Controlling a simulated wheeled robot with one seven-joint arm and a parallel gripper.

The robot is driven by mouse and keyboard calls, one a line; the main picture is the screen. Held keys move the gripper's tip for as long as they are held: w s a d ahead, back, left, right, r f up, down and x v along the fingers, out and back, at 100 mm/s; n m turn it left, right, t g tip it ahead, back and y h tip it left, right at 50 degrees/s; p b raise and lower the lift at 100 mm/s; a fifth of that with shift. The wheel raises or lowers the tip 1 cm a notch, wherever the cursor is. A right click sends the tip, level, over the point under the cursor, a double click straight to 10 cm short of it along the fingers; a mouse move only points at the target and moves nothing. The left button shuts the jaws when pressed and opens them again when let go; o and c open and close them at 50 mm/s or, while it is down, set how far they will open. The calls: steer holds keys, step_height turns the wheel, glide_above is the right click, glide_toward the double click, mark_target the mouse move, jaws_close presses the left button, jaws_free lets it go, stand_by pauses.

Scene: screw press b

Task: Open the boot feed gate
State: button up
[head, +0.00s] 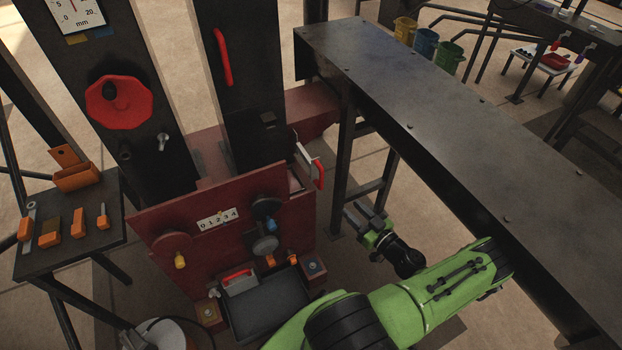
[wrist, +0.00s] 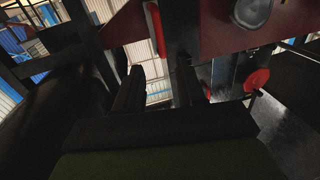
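A pale plate with a red upright handle, which I take to be the boot feed gate (head: 303,158), sits at the right end of the red press body (head: 170,225) in the head view. Whether it is shut cannot be told. My gripper (head: 364,217) is to the right of and below it in the picture, apart from it, beside the long dark bench. In the wrist view my gripper (wrist: 160,88) has its two dark fingers apart with nothing between them. A red curved bar, probably the gate's handle (wrist: 155,28), shows above the fingers.
The long dark bench (head: 440,110) runs along the right, close to my arm. A red handwheel (head: 119,102) and a column with a red bar handle (head: 223,57) rise behind the press. A dark tray (head: 265,305) is in front. A tool table (head: 70,255) stands left.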

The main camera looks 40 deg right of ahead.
mark_target(321, 186)
steer(key=w+b, duration=0.1)
steer(key=w, duration=0.4)
steer(key=w+d+b, duration=0.1)
steer(key=w, duration=0.4)
steer(key=w+b, duration=0.1)
steer(key=w, duration=0.4)
steer(key=shift+w+d+b, duration=0.3)
steer(key=shift+d+b, duration=0.05)
steer(key=shift+d, duration=0.05)
jaws_close()
